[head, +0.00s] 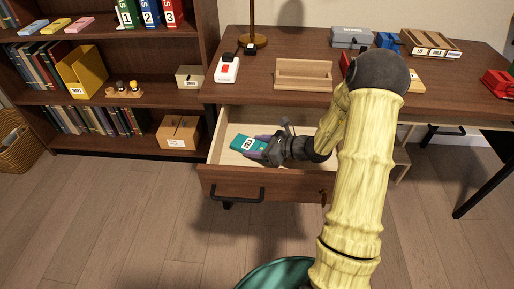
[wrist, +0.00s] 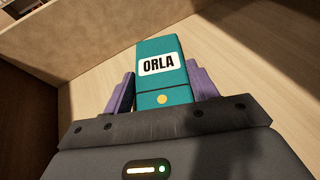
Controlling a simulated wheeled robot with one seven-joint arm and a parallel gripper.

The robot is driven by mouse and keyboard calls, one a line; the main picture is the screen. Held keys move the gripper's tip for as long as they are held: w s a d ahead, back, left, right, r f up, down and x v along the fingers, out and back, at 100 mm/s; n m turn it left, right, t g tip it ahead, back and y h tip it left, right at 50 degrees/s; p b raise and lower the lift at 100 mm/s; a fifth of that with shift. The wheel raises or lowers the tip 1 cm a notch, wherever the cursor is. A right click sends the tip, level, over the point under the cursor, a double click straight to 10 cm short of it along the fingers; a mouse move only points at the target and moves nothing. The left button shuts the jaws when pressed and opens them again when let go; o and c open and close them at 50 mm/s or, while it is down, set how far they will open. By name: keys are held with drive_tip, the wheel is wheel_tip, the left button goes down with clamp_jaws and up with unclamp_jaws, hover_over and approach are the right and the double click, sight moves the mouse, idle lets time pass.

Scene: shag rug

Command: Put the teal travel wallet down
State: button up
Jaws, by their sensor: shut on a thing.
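The teal travel wallet (head: 250,145) is in my gripper (head: 258,149), over the open desk drawer (head: 233,185). In the wrist view the wallet (wrist: 161,62) shows a white label reading ORLA and a small yellow dot. The purple fingers of my gripper (wrist: 162,92) are shut on its two sides. The pale drawer floor (wrist: 230,50) lies beyond the wallet. I cannot tell whether the wallet touches the floor. My arm hides the right part of the drawer.
The desk top (head: 290,55) above holds a wooden tray (head: 303,75), a white device with a red part (head: 227,69) and a lamp base (head: 253,40). A bookshelf (head: 120,99) stands at the left. The drawer floor around the wallet looks clear.

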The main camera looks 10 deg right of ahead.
drive_tip(key=shift+f, duration=0.1)
drive_tip(key=o, duration=1)
drive_tip(key=shift+o, duration=0.2)
drive_tip(key=shift+s+r, duration=0.1)
drive_tip(key=shift+r, duration=0.15)
drive_tip(key=p+v, duration=0.3)
drive_tip(key=v, duration=0.8)
drive_tip(key=shift+d+r, duration=0.1)
drive_tip(key=shift+d, duration=0.15)
drive_tip(key=shift+s+d+r, duration=0.1)
drive_tip(key=shift+s+d, duration=0.1)
drive_tip(key=shift+s, duration=0.1)
drive_tip(key=shift+w, duration=0.1)
